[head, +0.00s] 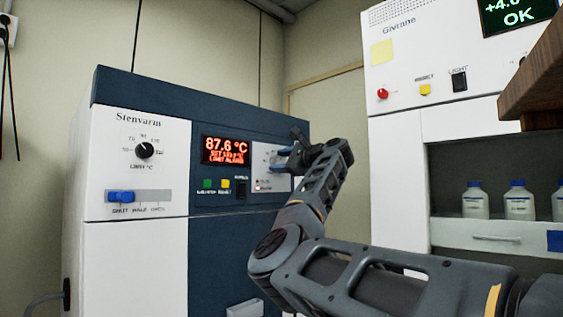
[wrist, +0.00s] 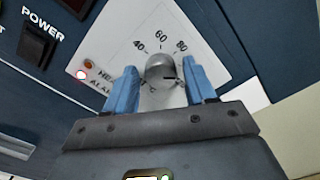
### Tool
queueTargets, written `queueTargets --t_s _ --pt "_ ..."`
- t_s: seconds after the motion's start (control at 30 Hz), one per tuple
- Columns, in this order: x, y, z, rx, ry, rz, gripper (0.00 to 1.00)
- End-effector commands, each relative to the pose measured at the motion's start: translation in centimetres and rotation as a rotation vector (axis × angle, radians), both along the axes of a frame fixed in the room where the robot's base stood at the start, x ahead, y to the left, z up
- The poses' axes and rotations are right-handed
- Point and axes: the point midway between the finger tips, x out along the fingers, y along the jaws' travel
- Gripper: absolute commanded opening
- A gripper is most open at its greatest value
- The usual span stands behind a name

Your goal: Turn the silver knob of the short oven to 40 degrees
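The oven (head: 135,262), labelled Stenvarm, is white and dark blue, with a red display (head: 226,151) reading 87.6 °C; the smaller lines are hard to read. In the wrist view the silver knob (wrist: 160,67) sits on a white dial plate (wrist: 112,48) marked 40, 60 and 80. My gripper (wrist: 163,72) has its two blue fingers on either side of the knob, with a small gap showing on both sides. The knob's pointer direction is unclear. In the head view my gripper (head: 287,152) is at the oven's right panel and hides the knob.
A black knob (head: 145,150) and a blue slider (head: 121,196) are on the oven's left panel. The POWER switch (wrist: 37,42) is left of the dial. A white Givrane unit (head: 400,200) with bottles (head: 475,203) stands at right. A brown wooden edge (head: 540,80) juts in at upper right.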

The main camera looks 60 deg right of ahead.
Motion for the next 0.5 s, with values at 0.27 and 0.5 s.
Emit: queueTargets --t_s 0.27,0.5 --pt "-0.01 0.02 0.0 0.0 0.0 0.0 0.28" --pt "-0.01 0.02 -0.02 0.0 0.001 0.001 0.07"
